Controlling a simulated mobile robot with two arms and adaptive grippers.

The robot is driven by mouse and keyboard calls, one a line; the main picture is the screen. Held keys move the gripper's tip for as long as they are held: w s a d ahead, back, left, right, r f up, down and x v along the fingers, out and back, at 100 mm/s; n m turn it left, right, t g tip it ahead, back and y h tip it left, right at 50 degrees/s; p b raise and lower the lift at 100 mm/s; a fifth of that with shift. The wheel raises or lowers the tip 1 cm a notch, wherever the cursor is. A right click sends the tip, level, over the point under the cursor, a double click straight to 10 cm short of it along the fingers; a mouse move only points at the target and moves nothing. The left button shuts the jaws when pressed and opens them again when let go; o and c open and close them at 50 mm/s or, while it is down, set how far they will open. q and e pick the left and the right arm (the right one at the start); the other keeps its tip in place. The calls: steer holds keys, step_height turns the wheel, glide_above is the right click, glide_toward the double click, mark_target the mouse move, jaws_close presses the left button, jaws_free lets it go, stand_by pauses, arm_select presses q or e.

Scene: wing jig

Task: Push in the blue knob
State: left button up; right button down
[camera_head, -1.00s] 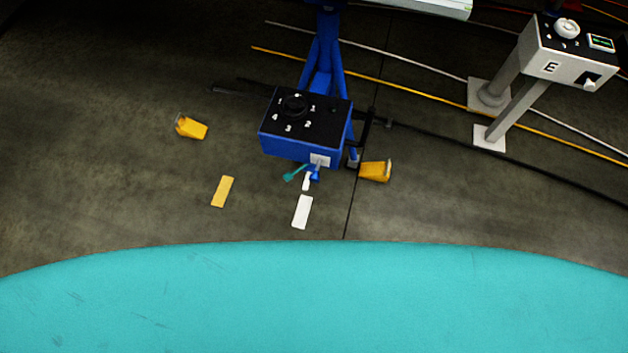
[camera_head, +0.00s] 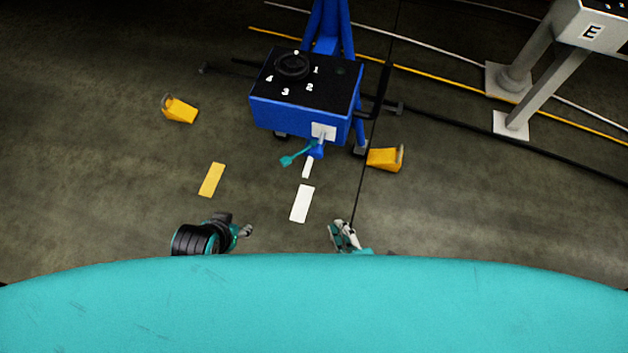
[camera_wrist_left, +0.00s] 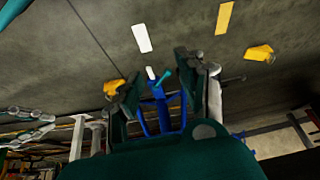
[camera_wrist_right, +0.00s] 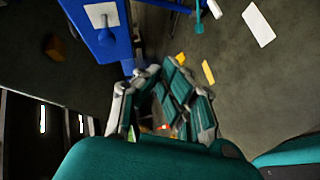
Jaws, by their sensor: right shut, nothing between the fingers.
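The blue knob (camera_head: 316,151) sticks out from a pale plate (camera_head: 323,131) on the front of the blue box (camera_head: 290,118). A teal lever (camera_head: 297,155) sits just left of it. In the right wrist view the knob (camera_wrist_right: 106,36) shows at upper left, clear of my fingers. My right gripper (camera_head: 343,236) is below and slightly right of the knob in the head view, shut and empty, apart from the box; its fingers (camera_wrist_right: 165,92) are close together. My left gripper (camera_head: 245,231) is lower left; its fingers (camera_wrist_left: 163,95) stand apart and hold nothing.
The box has a black top with a dial (camera_head: 292,66) and numbers. Yellow wedges (camera_head: 180,109) (camera_head: 385,158) lie either side. A grey post stand marked E (camera_head: 592,32) is at upper right. Floor between my grippers and the box is clear except flat markings (camera_head: 302,203).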

mark_target(320, 156)
step_height(320, 156, up, 6)
steer(key=w+a+n+t+y+b, duration=0.1)
steer(key=a+n+t+y+b, duration=0.15)
steer(key=n, duration=0.25)
arm_select(q)
steer(key=w+d+r+t+h+b, duration=0.1)
steer(key=w+r+t, duration=0.3)
steer(key=r, duration=0.6)
steer(key=shift+w+d+r+t+b, duration=0.3)
steer(key=shift+w+d+b, duration=0.1)
steer(key=shift+b, duration=0.15)
arm_select(e)
steer(key=w+d+x, duration=0.1)
steer(key=d+x, duration=0.1)
steer(key=x, duration=1.1)
steer(key=shift+r, duration=0.2)
steer(key=shift+w+d, duration=0.1)
steer(key=shift+w, duration=0.05)
steer(key=w, duration=0.3)
steer(key=shift+w+d, duration=0.15)
steer(key=shift+d, duration=0.25)
arm_select(q)
steer(key=shift+s+a+f, duration=0.15)
steer(key=shift+s+f, duration=0.1)
steer(key=shift+s, duration=0.05)
arm_select(e)
steer(key=shift+w+r, duration=0.1)
steer(key=shift+w, duration=0.05)
steer(key=shift+d, duration=0.1)
